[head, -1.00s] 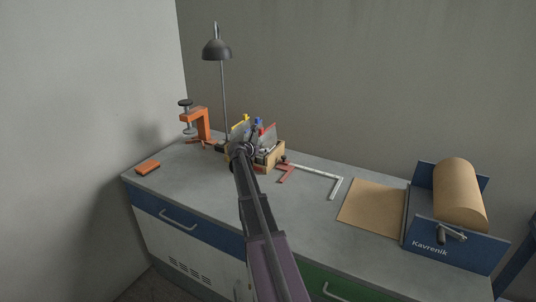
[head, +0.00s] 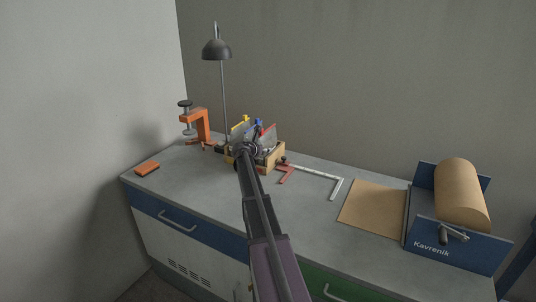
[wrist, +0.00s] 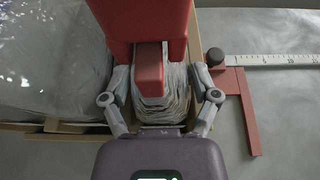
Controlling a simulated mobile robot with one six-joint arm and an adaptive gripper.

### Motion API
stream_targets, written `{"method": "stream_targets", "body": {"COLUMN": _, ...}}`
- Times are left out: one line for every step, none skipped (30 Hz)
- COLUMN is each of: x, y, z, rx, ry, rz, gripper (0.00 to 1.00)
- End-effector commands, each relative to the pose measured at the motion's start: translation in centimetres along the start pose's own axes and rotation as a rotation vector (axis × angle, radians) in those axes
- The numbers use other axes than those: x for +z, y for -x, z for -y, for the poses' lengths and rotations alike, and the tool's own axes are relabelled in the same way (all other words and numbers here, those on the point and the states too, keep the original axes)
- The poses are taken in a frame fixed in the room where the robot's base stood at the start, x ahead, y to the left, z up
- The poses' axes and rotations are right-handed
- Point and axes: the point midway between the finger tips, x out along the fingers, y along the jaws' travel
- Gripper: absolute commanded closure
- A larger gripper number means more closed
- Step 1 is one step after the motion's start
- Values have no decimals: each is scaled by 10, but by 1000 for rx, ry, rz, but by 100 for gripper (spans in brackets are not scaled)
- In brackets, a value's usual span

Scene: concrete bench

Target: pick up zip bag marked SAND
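A wooden box (head: 270,161) on the bench holds several upright bags with coloured clips. In the wrist view a grey crinkled bag (wrist: 161,110) with a red clip (wrist: 150,72) stands between the fingers of my gripper (wrist: 161,80). The fingers are apart, one on each side of this bag, with their tips close to its edges; firm contact does not show. No SAND marking can be read in either view. In the head view my gripper (head: 245,149) is at the front left of the box, and its fingers are too small to make out.
A larger clear bag (wrist: 50,55) is left of the fingers. A red-and-white square (head: 315,171) lies right of the box. An orange clamp (head: 203,123) and lamp (head: 217,50) stand behind left. A paper roll holder (head: 458,242) is at right. The front bench is clear.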

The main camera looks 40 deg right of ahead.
Motion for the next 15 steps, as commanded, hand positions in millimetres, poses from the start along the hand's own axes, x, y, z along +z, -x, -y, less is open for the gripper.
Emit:
{"method": "stream_targets", "body": {"x": 0, "y": 0, "z": 0, "rx": 0, "ry": 0, "rz": 0, "gripper": 50}}
{"method": "stream_targets", "body": {"x": 0, "y": 0, "z": 0, "rx": 0, "ry": 0, "rz": 0, "gripper": 59}}
{"method": "stream_targets", "body": {"x": 0, "y": 0, "z": 0, "rx": 0, "ry": 0, "rz": 0, "gripper": 71}}
{"method": "stream_targets", "body": {"x": 0, "y": 0, "z": 0, "rx": 0, "ry": 0, "rz": 0, "gripper": 80}}
{"method": "stream_targets", "body": {"x": 0, "y": 0, "z": 0, "rx": 0, "ry": 0, "rz": 0, "gripper": 89}}
{"method": "stream_targets", "body": {"x": 0, "y": 0, "z": 0, "rx": 1, "ry": 1, "rz": 1, "gripper": 91}}
{"method": "stream_targets", "body": {"x": 0, "y": 0, "z": 0, "rx": 0, "ry": 1, "rz": 1, "gripper": 91}}
{"method": "stream_targets", "body": {"x": 0, "y": 0, "z": 0, "rx": 0, "ry": 1, "rz": 1, "gripper": 91}}
{"method": "stream_targets", "body": {"x": 0, "y": 0, "z": 0, "rx": 0, "ry": 1, "rz": 1, "gripper": 91}}
{"method": "stream_targets", "body": {"x": 0, "y": 0, "z": 0, "rx": 0, "ry": 1, "rz": 1, "gripper": 91}}
{"method": "stream_targets", "body": {"x": 0, "y": 0, "z": 0, "rx": 0, "ry": 1, "rz": 1, "gripper": 91}}
{"method": "stream_targets", "body": {"x": 0, "y": 0, "z": 0, "rx": 0, "ry": 1, "rz": 1, "gripper": 91}}
{"method": "stream_targets", "body": {"x": 1, "y": 0, "z": 0, "rx": 0, "ry": 1, "rz": 1, "gripper": 91}}
{"method": "stream_targets", "body": {"x": 1, "y": 0, "z": 0, "rx": 0, "ry": 1, "rz": 1, "gripper": 91}}
{"method": "stream_targets", "body": {"x": 1, "y": 0, "z": 0, "rx": 0, "ry": 1, "rz": 1, "gripper": 91}}
